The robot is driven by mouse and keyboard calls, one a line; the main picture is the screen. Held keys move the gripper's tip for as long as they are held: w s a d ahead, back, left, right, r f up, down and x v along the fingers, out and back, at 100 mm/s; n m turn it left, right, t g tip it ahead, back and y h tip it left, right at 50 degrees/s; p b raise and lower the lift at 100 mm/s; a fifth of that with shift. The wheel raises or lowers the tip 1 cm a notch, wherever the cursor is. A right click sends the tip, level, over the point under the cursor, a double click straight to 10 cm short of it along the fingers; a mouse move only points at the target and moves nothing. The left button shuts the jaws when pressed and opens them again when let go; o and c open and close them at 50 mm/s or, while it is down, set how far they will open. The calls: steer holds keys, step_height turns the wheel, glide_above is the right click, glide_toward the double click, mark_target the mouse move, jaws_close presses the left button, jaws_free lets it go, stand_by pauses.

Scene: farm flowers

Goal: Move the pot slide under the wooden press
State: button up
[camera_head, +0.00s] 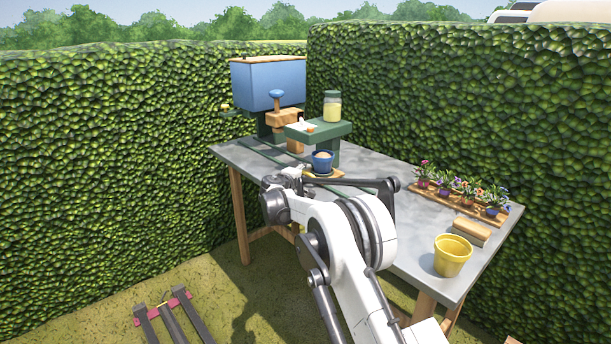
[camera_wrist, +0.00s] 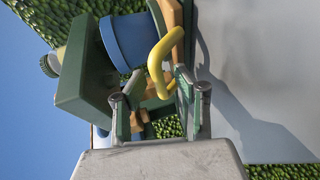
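The pot slide (camera_head: 338,173) is a wooden board on the table, with a blue pot (camera_head: 322,160) on it filled with pale brown material. In the wrist view the slide (camera_wrist: 176,38) carries a curved yellow handle (camera_wrist: 157,66), and the blue pot (camera_wrist: 130,40) is beside it. The wooden press (camera_head: 284,118) with its blue knob stands behind and left of the pot, below the blue bin. My gripper (camera_wrist: 150,90) is open, its fingertips close to the handle. Contact cannot be told.
A green shelf (camera_head: 330,130) bearing a jar (camera_head: 332,107) stands behind the pot. Dark rails (camera_head: 262,152) run along the table toward the press. A flower tray (camera_head: 445,203), a brown block (camera_head: 472,232) and a yellow pot (camera_head: 452,257) are at right. Grey tabletop (camera_head: 375,165) lies clear between.

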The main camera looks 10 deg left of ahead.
steer(key=shift+w+d, duration=0.15)
steer(key=shift+w, duration=0.15)
steer(key=shift+c, duration=0.5)
jaws_close()
